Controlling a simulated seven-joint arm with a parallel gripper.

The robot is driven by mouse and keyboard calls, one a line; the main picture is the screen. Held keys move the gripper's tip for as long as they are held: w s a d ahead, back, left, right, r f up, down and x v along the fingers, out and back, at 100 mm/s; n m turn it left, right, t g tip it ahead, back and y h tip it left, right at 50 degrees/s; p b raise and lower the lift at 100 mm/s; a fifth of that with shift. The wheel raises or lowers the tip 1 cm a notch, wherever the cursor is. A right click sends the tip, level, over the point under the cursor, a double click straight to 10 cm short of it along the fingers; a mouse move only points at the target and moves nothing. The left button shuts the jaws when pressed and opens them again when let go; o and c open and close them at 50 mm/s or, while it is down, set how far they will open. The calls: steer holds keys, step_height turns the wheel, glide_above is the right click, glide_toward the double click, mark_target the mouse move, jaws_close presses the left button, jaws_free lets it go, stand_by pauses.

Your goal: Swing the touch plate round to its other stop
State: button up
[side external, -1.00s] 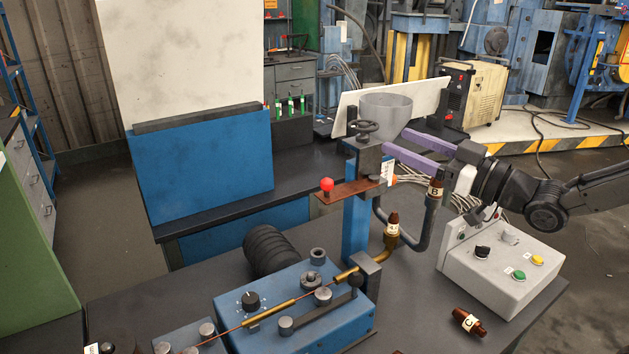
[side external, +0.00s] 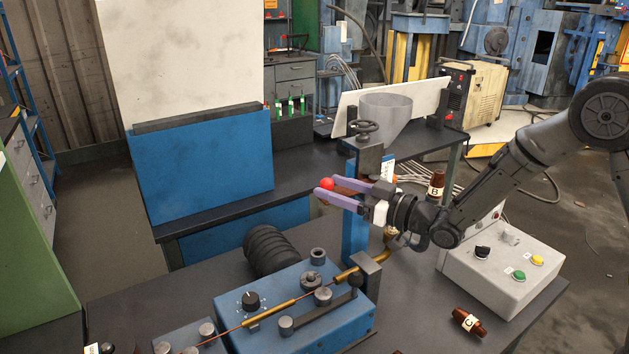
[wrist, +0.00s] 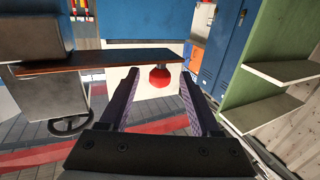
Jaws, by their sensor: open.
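In the side view the red knob (side external: 326,184) is left of the blue column (side external: 354,232), and my gripper covers most of the plate. My gripper (side external: 326,187) has its purple fingers on either side of the knob. In the wrist view my gripper (wrist: 160,76) is open, with the knob between its fingertips and a gap on both sides.
A button box (side external: 500,270) is at right. A blue machine (side external: 300,305) stands in front.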

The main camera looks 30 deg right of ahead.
steer(key=shift+x, duration=2.65)
jaws_close()
steer(key=shift+d, duration=0.1)
